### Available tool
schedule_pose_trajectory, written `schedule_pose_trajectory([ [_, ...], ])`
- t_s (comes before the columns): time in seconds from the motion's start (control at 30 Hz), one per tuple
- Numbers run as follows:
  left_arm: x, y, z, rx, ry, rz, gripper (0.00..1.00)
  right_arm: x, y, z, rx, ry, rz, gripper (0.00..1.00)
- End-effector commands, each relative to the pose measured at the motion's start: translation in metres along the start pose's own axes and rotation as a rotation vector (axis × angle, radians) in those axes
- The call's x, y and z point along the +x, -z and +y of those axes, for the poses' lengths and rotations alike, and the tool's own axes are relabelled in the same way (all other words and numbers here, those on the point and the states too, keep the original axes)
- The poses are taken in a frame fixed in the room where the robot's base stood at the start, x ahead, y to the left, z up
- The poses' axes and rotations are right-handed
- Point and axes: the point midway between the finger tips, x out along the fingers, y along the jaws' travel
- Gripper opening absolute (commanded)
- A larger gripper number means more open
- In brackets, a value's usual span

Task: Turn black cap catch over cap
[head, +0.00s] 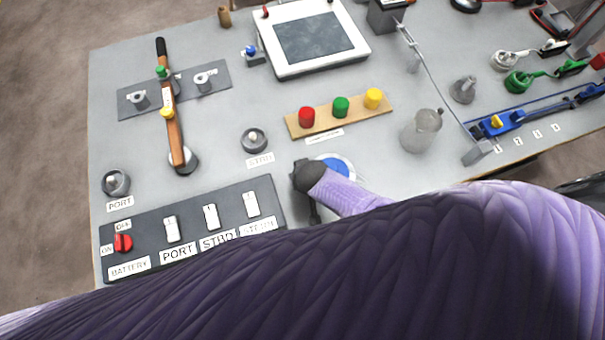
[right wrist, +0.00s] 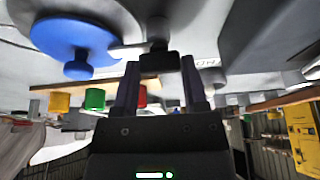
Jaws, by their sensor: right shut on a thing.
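The round blue cap (head: 337,167) lies on the grey bench, partly covered by my right arm. In the right wrist view the cap (right wrist: 72,36) is a wide blue disc with a blue knob, left of the fingers. My right gripper (head: 306,178) is beside the cap's left edge in the head view. In the right wrist view my right gripper (right wrist: 160,66) is shut on the black catch (right wrist: 158,60), a small block below a dark stem. The catch appears beside the cap, not over it. My left gripper is not in view.
A black switch panel (head: 190,250) lies left of my right gripper. Behind are a wooden strip (head: 325,123) with red, green and yellow buttons, and a grey knob (head: 254,140). A grey jug (head: 421,131) stands to the right. A wooden-handled lever (head: 173,130) is at far left.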

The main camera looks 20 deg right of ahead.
Motion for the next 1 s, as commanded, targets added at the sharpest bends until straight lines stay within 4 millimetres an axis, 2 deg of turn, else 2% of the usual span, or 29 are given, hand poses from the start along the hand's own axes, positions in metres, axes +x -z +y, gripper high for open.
schedule_pose_trajectory([
  [0.47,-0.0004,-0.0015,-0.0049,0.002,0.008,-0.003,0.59,-0.0002,0.0011,-0.0002,0.014,-0.005,0.003,0.00],
  [0.5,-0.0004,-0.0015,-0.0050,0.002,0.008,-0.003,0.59,-0.0002,0.0012,-0.0002,0.014,-0.005,0.003,0.58],
  [0.67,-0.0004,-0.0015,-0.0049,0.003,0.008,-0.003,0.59,-0.0002,0.0009,-0.0001,0.013,-0.005,0.002,0.91],
  [0.9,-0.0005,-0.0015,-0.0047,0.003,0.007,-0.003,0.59,-0.0002,0.0006,0.0000,0.012,-0.005,0.001,0.91],
  [1.0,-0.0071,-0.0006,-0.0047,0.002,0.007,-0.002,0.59,-0.0077,0.0012,-0.0001,0.012,-0.004,0.001,0.91],
])
